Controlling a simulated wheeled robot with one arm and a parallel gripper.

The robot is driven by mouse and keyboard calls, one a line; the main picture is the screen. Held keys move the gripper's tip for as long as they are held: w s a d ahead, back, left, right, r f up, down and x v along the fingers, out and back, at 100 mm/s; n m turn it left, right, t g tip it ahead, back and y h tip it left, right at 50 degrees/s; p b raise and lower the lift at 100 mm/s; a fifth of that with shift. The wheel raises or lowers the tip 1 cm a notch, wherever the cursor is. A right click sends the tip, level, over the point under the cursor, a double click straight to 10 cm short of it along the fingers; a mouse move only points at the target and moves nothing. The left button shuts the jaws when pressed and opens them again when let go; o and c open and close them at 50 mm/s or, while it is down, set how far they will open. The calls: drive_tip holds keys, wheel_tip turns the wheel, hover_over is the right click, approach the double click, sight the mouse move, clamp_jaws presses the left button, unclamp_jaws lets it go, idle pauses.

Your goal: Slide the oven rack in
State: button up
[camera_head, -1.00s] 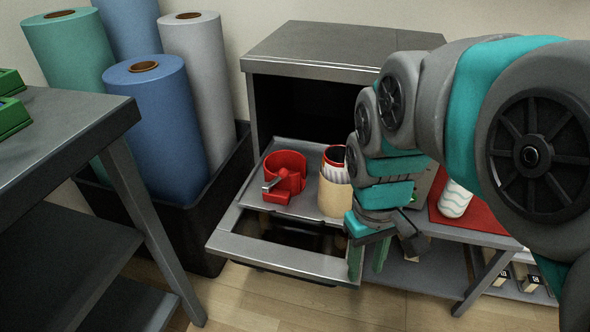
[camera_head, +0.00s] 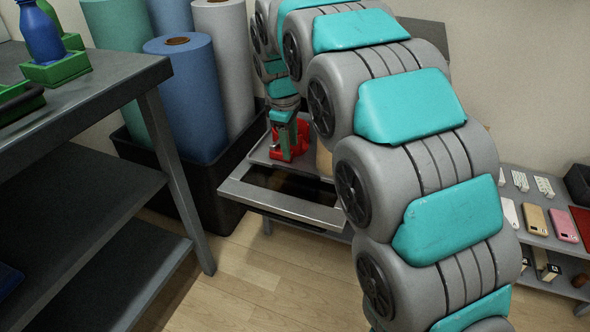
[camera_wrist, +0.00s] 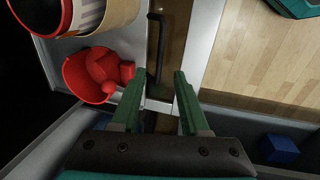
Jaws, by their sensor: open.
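The oven rack (camera_head: 259,155) is a grey metal tray, pulled out over the lowered oven door (camera_head: 290,206). My arm hides much of it in the head view. In the wrist view the rack (camera_wrist: 62,46) lies at the left, and a black bar handle (camera_wrist: 156,55) runs along its front edge.
A dark bin (camera_head: 131,150) with upright rolls stands left of the oven. A grey table (camera_head: 100,92) is at the left. A low shelf (camera_head: 545,238) with small goods is at the right. Wooden floor (camera_head: 270,280) lies open in front.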

sight(292, 171)
drive_tip(key=f, duration=0.2)
drive_tip(key=w+f, duration=0.1)
drive_tip(key=f, duration=0.4)
drive_tip(key=shift+w+d+f, duration=0.15)
drive_tip(key=shift+d+f, duration=0.1)
drive_tip(key=shift+f, duration=0.1)
clamp_jaws()
idle(1.1)
